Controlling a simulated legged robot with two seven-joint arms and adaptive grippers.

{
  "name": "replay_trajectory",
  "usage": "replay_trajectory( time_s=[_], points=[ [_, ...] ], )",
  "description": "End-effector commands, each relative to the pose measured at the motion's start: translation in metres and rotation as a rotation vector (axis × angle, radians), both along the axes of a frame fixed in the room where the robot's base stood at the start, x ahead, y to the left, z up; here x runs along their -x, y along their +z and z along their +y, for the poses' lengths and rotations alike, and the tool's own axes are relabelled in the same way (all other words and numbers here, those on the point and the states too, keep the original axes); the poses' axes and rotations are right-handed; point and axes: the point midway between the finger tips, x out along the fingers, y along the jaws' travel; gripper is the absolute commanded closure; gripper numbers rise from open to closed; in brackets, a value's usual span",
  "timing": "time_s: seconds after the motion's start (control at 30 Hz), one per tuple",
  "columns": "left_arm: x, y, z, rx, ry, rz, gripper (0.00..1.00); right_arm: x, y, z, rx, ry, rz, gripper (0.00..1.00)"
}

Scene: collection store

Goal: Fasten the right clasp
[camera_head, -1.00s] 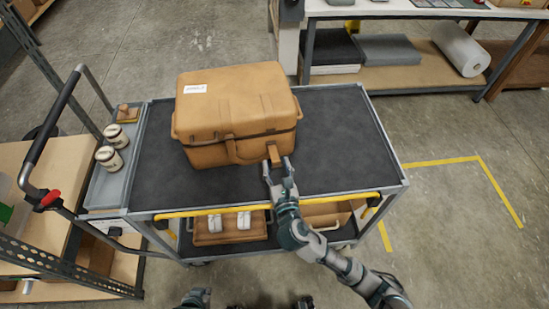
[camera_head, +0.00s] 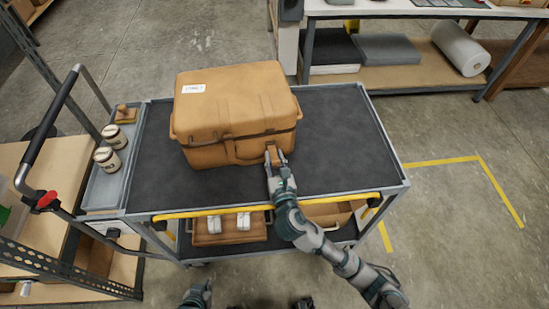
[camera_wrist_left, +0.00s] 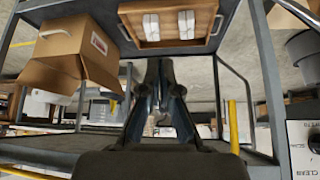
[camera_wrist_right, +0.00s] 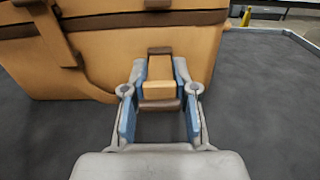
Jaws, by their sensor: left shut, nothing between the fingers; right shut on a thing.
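The tan case (camera_head: 235,105) stands closed on the cart's dark top, a brown band along its seam. Its right clasp (camera_head: 271,154), a tan block with brown ends, is on the front near the right corner. It also shows in the right wrist view (camera_wrist_right: 159,88). My right gripper (camera_head: 279,165) is at this clasp, its fingers (camera_wrist_right: 158,110) on either side, shut on it. I cannot tell whether the clasp is latched. My left gripper shows in the left wrist view (camera_wrist_left: 160,115), shut and empty, low near the cart, away from the case.
The cart's top (camera_head: 335,130) is clear right of the case. A yellow bar (camera_head: 265,207) runs along its front edge. A side tray (camera_head: 110,185) holds two jars (camera_head: 107,158). The lower shelf carries a wooden tray (camera_wrist_left: 130,38) with two white items and an open cardboard box (camera_wrist_left: 75,50).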

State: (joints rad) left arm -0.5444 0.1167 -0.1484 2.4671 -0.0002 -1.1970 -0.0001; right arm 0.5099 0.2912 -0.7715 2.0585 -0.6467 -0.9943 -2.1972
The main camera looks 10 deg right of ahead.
Motion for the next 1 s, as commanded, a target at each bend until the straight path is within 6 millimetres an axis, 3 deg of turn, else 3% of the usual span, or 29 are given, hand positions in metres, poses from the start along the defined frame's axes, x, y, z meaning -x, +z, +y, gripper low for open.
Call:
replay_trajectory(
  time_s=[0.17, 0.47, 0.77, 1.0],
  points=[
    [0.01, -0.001, 0.004, -0.013, 0.004, 0.051, 1.0, 0.0, 0.001, 0.0, 0.001, 0.0, 0.005, 1.0],
    [0.075, -0.004, 0.025, -0.083, 0.023, 0.359, 1.0, 0.0, 0.006, 0.0, 0.005, -0.001, 0.034, 1.0],
    [0.066, -0.082, 0.022, -0.09, 0.016, 0.396, 1.0, -0.001, 0.009, 0.0, 0.01, -0.001, 0.078, 1.0],
    [0.079, -0.153, 0.023, -0.094, 0.008, 0.417, 1.0, -0.001, 0.012, 0.0, 0.013, 0.0, 0.123, 1.0]
  ],
)
